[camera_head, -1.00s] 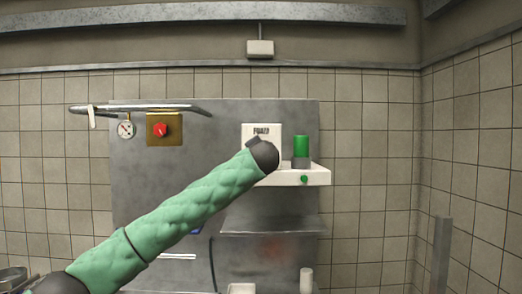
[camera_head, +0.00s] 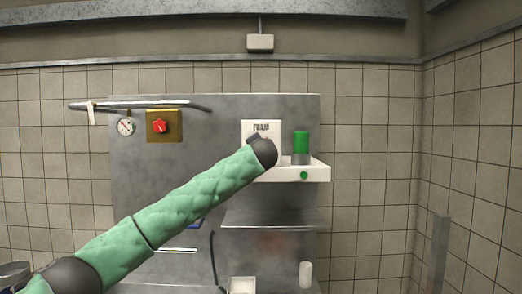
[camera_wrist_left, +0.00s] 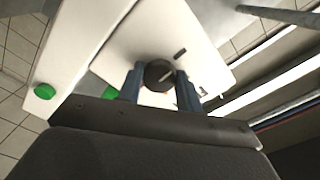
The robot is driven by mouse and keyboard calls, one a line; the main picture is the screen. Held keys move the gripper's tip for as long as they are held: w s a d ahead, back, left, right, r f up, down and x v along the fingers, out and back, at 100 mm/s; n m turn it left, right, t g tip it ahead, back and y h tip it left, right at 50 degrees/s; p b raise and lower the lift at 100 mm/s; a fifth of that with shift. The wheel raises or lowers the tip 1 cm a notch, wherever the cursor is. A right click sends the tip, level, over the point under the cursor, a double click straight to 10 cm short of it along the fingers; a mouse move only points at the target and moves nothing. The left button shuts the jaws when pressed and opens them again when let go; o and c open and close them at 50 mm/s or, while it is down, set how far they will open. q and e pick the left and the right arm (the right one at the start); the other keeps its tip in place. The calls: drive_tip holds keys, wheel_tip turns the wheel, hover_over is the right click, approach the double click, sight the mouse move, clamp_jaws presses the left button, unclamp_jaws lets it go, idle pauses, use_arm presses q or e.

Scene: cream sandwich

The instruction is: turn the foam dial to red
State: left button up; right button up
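The white foam panel (camera_head: 261,128) with its FOAM label stands on the back wall unit. My left arm covers its lower part and the dial in the head view. Small reddish bits show beside the fingers; the coloured marks are mostly hidden. My right gripper is not in view.
A red knob (camera_head: 160,126) on a brass plate and a gauge (camera_head: 125,126) are at left. A metal shelf (camera_head: 272,219) lies below.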

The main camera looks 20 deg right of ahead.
use_arm(q)
drive_tip(key=shift+c, duration=1)
